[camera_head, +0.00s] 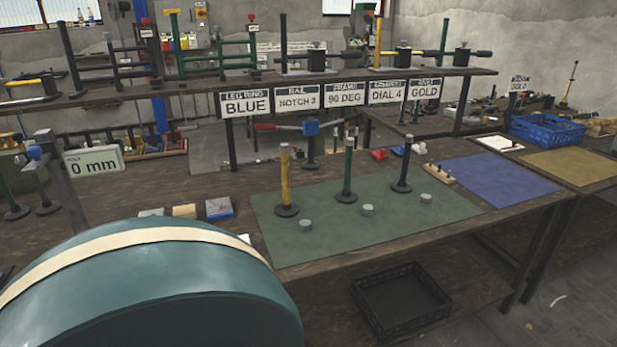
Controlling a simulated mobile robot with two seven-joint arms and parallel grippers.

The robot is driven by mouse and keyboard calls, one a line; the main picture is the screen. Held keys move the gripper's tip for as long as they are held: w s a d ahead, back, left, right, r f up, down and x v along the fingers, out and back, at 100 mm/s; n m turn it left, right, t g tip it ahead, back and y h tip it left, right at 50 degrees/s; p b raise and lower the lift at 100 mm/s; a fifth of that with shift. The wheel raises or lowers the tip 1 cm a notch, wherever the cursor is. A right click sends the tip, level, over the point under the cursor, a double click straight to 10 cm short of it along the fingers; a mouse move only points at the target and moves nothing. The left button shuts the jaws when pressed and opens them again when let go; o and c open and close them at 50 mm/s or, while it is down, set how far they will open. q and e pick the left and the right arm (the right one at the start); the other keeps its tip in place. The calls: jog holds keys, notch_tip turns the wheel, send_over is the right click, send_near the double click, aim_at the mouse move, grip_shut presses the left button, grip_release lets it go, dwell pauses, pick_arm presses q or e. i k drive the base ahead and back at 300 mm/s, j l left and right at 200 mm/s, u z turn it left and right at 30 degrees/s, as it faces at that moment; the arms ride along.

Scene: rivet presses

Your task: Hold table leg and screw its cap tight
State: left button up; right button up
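Three table legs stand upright on dark round feet on a green mat (300,250). They are a yellow leg (285,178), a green leg (347,170) and a black leg (404,167). Each leg has a greyish top end; I cannot tell whether these are caps. Three small grey round pieces, which look like caps, lie apart in front of the legs: a left cap (306,224), a middle cap (367,210) and a right cap (426,199). Neither of my grippers is in view.
A large teal rounded form with a cream band (150,300) blocks the lower left. Signs, including "LEG RING BLUE" (246,103), hang from the rear shelf. A "0 mm" sign (93,163) stands left. A blue mat (500,178) and blue crate (546,130) are right; a black crate (400,300) sits below.

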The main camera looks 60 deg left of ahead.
aim_at(344, 195)
jog(key=u, duration=1.65)
